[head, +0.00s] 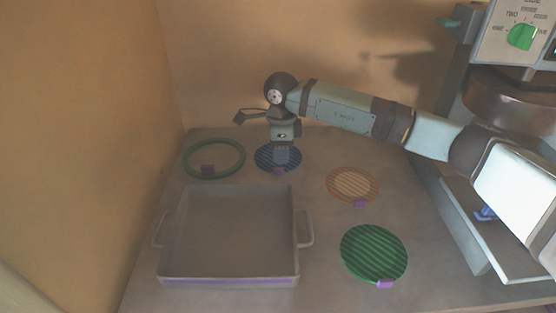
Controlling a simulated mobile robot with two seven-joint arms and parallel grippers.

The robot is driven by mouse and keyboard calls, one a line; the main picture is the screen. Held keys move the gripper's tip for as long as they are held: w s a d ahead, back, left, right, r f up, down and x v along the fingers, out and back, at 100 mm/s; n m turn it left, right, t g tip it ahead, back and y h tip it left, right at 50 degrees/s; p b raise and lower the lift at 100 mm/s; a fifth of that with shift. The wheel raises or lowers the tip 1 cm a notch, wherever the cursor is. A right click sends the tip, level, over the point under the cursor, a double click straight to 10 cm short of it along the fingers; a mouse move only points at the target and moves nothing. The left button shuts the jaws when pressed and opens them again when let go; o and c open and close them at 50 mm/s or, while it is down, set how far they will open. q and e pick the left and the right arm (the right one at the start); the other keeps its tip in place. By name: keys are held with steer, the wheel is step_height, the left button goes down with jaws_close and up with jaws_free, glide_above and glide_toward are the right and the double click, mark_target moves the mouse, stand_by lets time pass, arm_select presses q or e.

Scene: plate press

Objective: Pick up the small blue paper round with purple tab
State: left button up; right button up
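The small blue paper round (264,162) lies on the grey table at the back middle, with dark stripes. Its purple tab (279,171) points to the front. My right arm reaches in from the right, and my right gripper (281,162) points down over the round, covering its middle. The fingers are seen from a distance and overlap, so I cannot tell whether they are apart or touch the round. My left gripper is not in view.
A green ring (242,158) with a purple tab lies left of the blue round. An orange striped round (352,183) and a larger green striped round (373,253) lie to the right. A grey handled tray (230,281) stands in front. The press (520,263) is at the right.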

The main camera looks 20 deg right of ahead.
mark_target(279, 175)
steer(key=f, duration=0.3)
steer(key=f+b, duration=0.1)
steer(key=f, duration=0.1)
steer(key=shift+w+a+f, duration=0.15)
steer(key=shift+a+f, duration=0.05)
steer(key=shift+a, duration=0.05)
jaws_close()
steer(key=shift+r, duration=0.1)
